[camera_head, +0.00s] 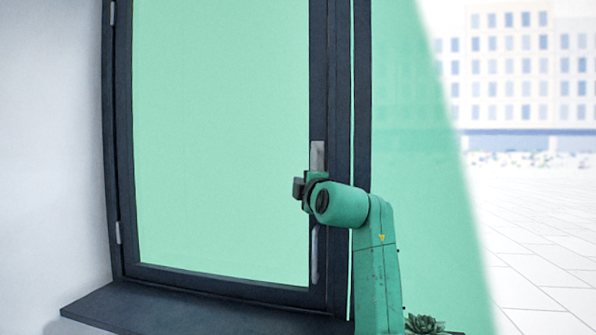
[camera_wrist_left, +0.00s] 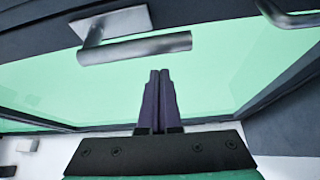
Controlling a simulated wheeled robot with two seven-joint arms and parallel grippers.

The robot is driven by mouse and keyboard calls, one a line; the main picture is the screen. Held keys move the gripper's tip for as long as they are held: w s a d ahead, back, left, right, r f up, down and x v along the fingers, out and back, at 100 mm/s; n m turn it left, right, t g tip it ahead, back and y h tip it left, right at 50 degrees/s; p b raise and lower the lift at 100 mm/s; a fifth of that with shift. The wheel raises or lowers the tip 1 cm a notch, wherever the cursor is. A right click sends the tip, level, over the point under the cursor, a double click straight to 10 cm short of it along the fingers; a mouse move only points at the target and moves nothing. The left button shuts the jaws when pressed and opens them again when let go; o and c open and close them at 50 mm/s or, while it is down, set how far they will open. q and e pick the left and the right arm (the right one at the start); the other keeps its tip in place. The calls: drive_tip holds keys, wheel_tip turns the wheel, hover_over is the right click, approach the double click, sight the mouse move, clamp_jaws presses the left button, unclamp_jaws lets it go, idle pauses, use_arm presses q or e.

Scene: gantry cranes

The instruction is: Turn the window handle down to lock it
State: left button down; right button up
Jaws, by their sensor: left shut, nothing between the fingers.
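The window (camera_head: 222,140) has a dark frame and green-tinted glass, and its sash looks shut. A silver handle plate (camera_head: 318,156) shows on the sash's right upright, just above my left gripper (camera_head: 311,184). The gripper and wrist cover the rest of the handle in the head view. In the left wrist view, the handle's round silver bar (camera_wrist_left: 140,48) runs nearly level across the picture, parallel to the frame. My left gripper's dark fingers (camera_wrist_left: 160,76) are closed together and empty, with tips just below the bar. I cannot tell whether they touch it. My right gripper is out of view.
A second silver bar (camera_head: 314,255) is fixed lower on the same upright. A dark sill (camera_head: 190,312) juts out below the window. A small plant (camera_head: 424,324) is at the bottom right. A pale wall (camera_head: 50,150) stands left of the frame.

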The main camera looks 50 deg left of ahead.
use_arm(q)
drive_tip(key=s+b+v, duration=0.1)
drive_tip(key=b+v, duration=0.2)
drive_tip(key=v, duration=0.7)
drive_tip(key=shift+s+a+r, duration=0.25)
drive_tip(key=shift+s+a, duration=0.1)
drive_tip(key=shift+a, duration=0.05)
